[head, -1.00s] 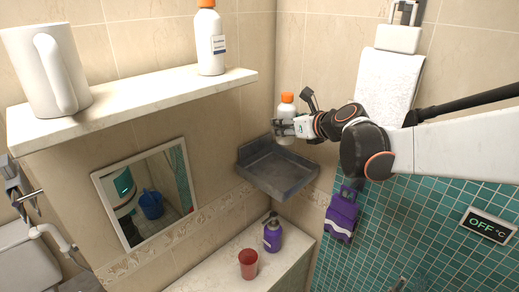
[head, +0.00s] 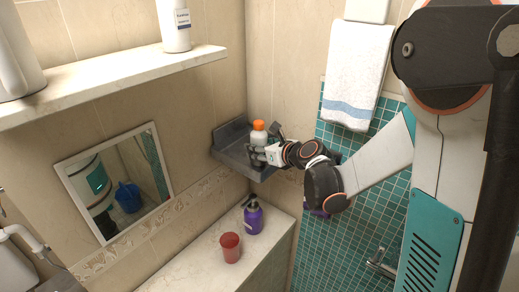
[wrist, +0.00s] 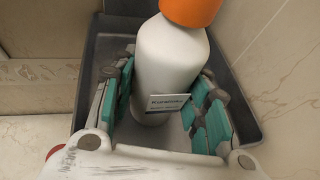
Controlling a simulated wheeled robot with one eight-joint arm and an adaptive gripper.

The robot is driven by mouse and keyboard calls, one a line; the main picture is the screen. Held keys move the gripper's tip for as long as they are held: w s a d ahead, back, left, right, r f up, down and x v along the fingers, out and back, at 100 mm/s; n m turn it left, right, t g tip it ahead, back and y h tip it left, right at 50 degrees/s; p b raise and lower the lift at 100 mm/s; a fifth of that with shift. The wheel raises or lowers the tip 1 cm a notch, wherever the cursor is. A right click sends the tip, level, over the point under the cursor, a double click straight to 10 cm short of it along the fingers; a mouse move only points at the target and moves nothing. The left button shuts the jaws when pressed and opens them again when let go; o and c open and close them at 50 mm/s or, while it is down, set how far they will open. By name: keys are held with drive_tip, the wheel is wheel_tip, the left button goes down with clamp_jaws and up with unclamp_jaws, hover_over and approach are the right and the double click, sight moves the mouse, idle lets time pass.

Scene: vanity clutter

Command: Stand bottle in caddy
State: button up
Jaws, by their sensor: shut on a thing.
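The white bottle (head: 258,137) with an orange cap and a small label is in my gripper (head: 256,153). The wrist view shows the bottle (wrist: 168,65) upright or nearly so, with a teal-padded finger of my gripper (wrist: 166,80) on each side of it. The dark grey caddy (head: 229,134) is a shallow corner tray on the wall. In the wrist view the caddy (wrist: 92,65) surrounds the bottle's lower end. I cannot tell whether the bottle's base touches the caddy floor.
A white shelf (head: 110,82) at upper left holds a similar bottle (head: 175,25) and a white jug (head: 17,55). Below the caddy, a ledge (head: 190,265) holds a red cup (head: 230,247) and a purple pump bottle (head: 253,218). A towel (head: 357,70) hangs at right.

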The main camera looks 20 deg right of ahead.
drive_tip(key=shift+s, duration=0.1)
drive_tip(key=shift+f, duration=0.15)
drive_tip(key=o, duration=1.2)
drive_tip(key=shift+c, duration=0.2)
drive_tip(key=shift+r, duration=0.25)
drive_tip(key=v, duration=1.2)
drive_tip(key=shift+p, duration=0.3)
